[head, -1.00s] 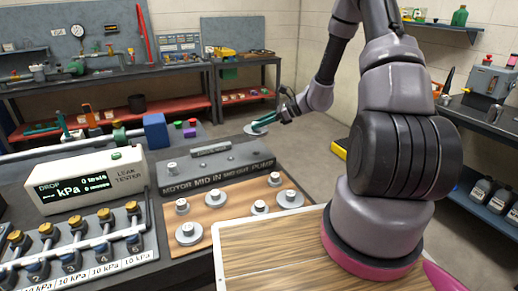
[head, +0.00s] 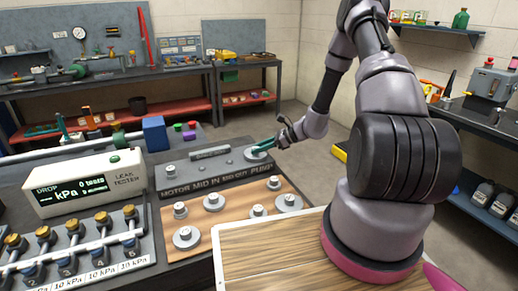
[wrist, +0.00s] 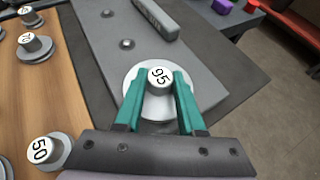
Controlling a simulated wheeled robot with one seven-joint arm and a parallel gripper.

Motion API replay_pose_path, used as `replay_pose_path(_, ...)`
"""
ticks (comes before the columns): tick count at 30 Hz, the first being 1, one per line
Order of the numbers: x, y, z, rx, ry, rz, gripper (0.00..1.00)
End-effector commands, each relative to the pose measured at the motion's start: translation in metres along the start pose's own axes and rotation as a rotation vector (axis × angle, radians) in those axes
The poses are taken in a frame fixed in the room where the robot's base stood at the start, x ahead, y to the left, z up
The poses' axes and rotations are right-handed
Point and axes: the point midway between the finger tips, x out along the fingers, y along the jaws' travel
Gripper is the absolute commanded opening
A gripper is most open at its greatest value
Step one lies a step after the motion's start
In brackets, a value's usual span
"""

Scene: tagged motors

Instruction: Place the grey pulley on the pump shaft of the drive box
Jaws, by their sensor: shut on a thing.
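My gripper (head: 267,148) is shut on the grey pulley (head: 256,154), a flat disc with a raised hub. In the wrist view the teal fingers of my gripper (wrist: 159,88) clasp the hub of the pulley (wrist: 133,84), whose top carries a number. The pulley is over the PUMP end of the grey drive box (head: 190,183). The pump shaft is not seen; the pulley covers that end. I cannot tell whether the pulley rests on the box or hangs just above it. A small stub (wrist: 127,44) stands bare on the box.
A wooden board (head: 240,214) with several other numbered grey pulleys lies in front of the box. The leak tester (head: 85,184) stands to the left. A blue block (head: 155,134) and small coloured pieces stand behind the box.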

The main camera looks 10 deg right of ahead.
Motion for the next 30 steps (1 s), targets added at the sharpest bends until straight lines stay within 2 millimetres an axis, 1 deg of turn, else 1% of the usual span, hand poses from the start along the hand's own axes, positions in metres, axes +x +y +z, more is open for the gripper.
replay_pose_path(5, 0.001, 0.0, -0.002, 0.001, -0.001, 0.001, 0.0)
replay_pose_path(6, 0.002, 0.0, -0.003, 0.001, 0.0, 0.001, 0.42)
replay_pose_path(8, 0.002, 0.0, -0.003, 0.001, 0.0, 0.001, 0.65)
replay_pose_path(9, 0.002, 0.0, -0.002, 0.001, 0.0, 0.001, 0.69)
replay_pose_path(17, 0.001, 0.0, -0.002, 0.001, 0.0, 0.001, 0.69)
replay_pose_path(20, -0.001, 0.0, 0.001, 0.0, 0.0, 0.0, 0.69)
replay_pose_path(23, -0.014, -0.001, 0.0, 0.001, 0.001, -0.003, 0.69)
replay_pose_path(26, -0.033, -0.001, 0.0, 0.002, 0.001, -0.003, 0.69)
replay_pose_path(30, -0.065, -0.001, 0.0, 0.001, 0.001, -0.003, 0.69)
